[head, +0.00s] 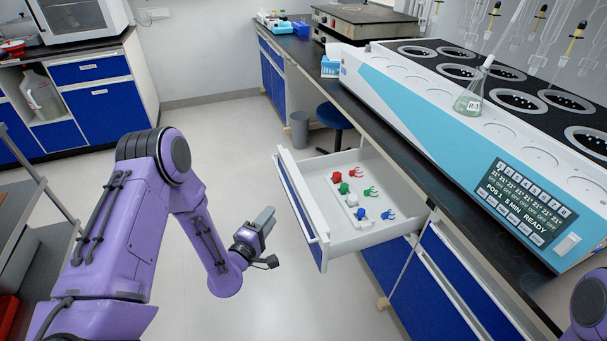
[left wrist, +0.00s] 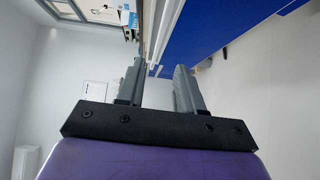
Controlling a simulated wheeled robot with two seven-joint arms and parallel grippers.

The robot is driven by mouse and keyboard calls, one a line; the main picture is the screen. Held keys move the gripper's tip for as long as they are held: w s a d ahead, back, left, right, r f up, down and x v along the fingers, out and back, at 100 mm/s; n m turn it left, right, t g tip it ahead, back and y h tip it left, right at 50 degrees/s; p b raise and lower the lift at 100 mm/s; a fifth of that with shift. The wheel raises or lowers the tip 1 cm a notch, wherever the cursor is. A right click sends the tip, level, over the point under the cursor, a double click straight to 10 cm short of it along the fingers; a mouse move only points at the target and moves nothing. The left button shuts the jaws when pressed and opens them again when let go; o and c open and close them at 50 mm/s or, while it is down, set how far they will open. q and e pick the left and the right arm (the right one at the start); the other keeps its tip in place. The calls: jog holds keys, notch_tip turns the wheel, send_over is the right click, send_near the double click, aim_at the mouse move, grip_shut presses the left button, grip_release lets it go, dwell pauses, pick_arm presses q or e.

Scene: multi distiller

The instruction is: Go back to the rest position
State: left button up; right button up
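My left gripper (head: 262,220) hangs in the air to the left of the open drawer's front, apart from it. In the left wrist view its two fingers (left wrist: 158,85) stand apart with nothing between them. The drawer (head: 335,237) is pulled out under the bench and holds small red, green, white and blue pieces in rows. My right gripper is out of view; only a bit of purple arm shows at the right edge of the head view.
The multi distiller (head: 440,150) stands on the dark bench, with a flask (head: 468,103) marked R-3 on top. A blue stool (head: 333,116) and a grey bin (head: 299,130) stand behind the drawer. The floor (head: 240,140) left of the drawer is clear.

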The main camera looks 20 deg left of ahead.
pick_arm(q)
jog(key=s+d+f+m+g+y+p, duration=0.1)
jog(key=s+d+f+m+g+y, duration=0.1)
jog(key=s+f+m+g, duration=0.7)
jog(key=s+f+m+g+p, duration=0.1)
jog(key=s+f+g, duration=0.1)
jog(key=s, duration=0.8)
jog(key=s+f+m+g+y, duration=0.1)
jog(key=s+f+g, duration=0.1)
jog(key=s, duration=0.8)
jog(key=shift+s+d+g+p, duration=0.25)
jog(key=shift+d+g+p, duration=0.1)
jog(key=shift+g, duration=0.55)
